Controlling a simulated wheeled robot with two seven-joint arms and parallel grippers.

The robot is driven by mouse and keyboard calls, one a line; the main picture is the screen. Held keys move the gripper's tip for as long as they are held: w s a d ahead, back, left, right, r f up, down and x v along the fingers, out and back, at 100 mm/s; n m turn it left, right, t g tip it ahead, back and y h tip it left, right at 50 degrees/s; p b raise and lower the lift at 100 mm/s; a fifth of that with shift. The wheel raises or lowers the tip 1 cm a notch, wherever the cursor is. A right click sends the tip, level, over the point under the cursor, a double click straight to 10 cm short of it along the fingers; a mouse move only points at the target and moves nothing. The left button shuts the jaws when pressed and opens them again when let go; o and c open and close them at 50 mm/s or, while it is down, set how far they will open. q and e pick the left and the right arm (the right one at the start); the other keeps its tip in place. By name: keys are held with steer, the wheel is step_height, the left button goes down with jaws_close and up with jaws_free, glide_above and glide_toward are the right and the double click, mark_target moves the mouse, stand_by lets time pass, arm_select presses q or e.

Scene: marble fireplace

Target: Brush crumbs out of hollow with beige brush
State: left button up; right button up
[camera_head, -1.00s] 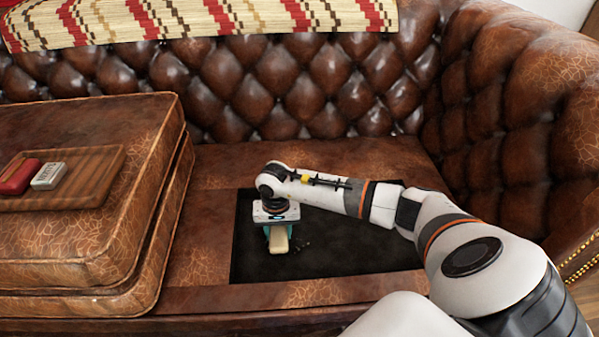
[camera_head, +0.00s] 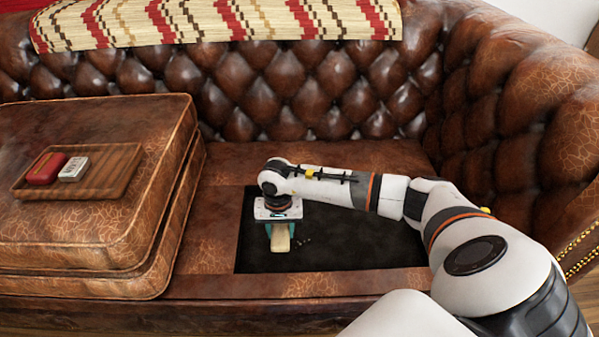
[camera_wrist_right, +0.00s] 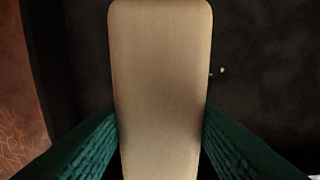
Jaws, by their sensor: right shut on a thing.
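The beige brush (camera_head: 280,242) is held in my right gripper (camera_head: 279,228), whose teal fingers press on both its sides. It fills the middle of the right wrist view (camera_wrist_right: 160,85). The brush is over the left part of the dark hollow (camera_head: 350,245) in the sofa seat. I cannot tell whether its underside touches the hollow's floor. A few small pale crumbs (camera_head: 304,241) lie on the dark floor just right of the brush; some also show in the right wrist view (camera_wrist_right: 221,70). My left gripper is not in view.
Stacked leather cushions (camera_head: 90,225) stand left of the hollow. A wooden tray (camera_head: 105,178) on top carries a red item (camera_head: 46,168) and a white item (camera_head: 73,169). The tufted backrest (camera_head: 300,90) and right armrest (camera_head: 520,150) bound the seat. A striped blanket (camera_head: 220,20) hangs over the back.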

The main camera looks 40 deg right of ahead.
steer(key=shift+r+p, duration=0.85)
steer(key=shift+r, duration=0.65)
